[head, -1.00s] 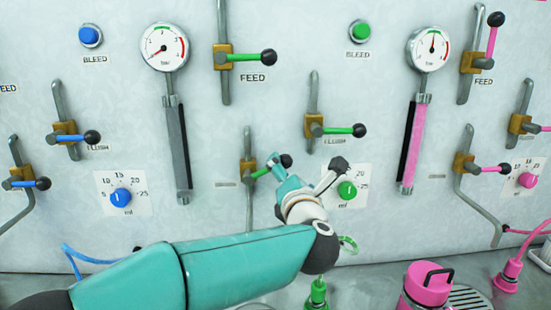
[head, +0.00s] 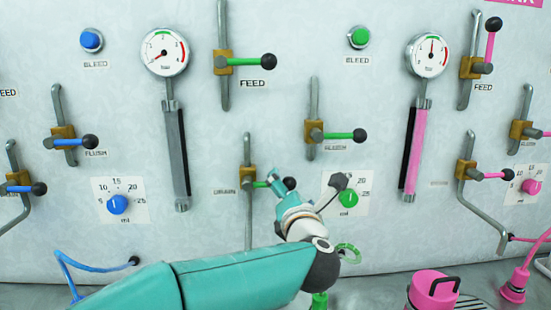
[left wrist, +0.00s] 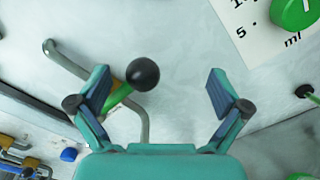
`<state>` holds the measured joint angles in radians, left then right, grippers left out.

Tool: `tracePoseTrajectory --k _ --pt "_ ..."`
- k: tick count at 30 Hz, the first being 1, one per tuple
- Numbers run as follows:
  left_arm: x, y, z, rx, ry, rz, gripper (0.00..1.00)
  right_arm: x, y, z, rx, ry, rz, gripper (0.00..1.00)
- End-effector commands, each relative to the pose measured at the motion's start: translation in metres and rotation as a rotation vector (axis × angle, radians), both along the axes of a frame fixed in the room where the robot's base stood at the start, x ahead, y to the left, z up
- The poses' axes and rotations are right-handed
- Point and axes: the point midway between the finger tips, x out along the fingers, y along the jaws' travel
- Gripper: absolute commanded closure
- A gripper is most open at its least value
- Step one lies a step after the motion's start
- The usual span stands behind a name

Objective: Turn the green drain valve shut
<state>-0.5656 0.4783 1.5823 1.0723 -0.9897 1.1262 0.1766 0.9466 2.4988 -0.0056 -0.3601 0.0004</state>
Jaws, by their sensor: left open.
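The green drain valve has a brass body (head: 247,177) on a vertical grey pipe. Its green lever (head: 261,184) points right, about level and crosswise to the pipe, and ends in a black knob (head: 289,184). My left gripper (head: 307,180) is open at the lever's end. In the left wrist view, the knob (left wrist: 142,74) lies between the spread fingers of the left gripper (left wrist: 160,88), nearer the left finger. That finger hides part of the green lever (left wrist: 119,96); I cannot tell whether they touch. My right gripper is out of view.
A green dial (head: 348,198) on a white scale plate is close to the gripper's right finger. The green flush lever (head: 338,136) is above it. A pink-topped container (head: 434,287) stands at the lower right. The panel between the blue dial (head: 118,205) and the drain pipe is fairly clear.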

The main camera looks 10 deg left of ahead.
Motion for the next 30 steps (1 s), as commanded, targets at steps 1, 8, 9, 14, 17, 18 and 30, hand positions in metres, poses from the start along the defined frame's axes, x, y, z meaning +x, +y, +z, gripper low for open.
tracePoseTrajectory --k 1,8,9,14,17,18,30 --pt "0.000 0.002 0.002 -0.001 -0.001 0.001 0.00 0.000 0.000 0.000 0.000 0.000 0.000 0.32" --pt "-0.002 0.008 0.008 -0.002 -0.001 0.001 0.00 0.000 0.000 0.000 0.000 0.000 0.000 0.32" --pt "-0.002 0.009 0.008 -0.001 0.000 0.001 0.00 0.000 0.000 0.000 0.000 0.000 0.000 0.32" --pt "-0.002 0.008 0.008 -0.001 0.000 0.001 0.00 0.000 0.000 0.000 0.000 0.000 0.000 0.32" --pt "-0.003 0.008 0.008 -0.001 0.000 0.000 0.00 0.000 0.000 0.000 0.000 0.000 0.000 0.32" --pt "-0.005 0.007 0.008 -0.001 0.000 0.000 0.00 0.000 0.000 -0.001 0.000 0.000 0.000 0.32" --pt "-0.046 -0.005 0.007 0.000 -0.002 -0.002 0.00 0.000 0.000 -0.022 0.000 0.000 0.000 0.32"
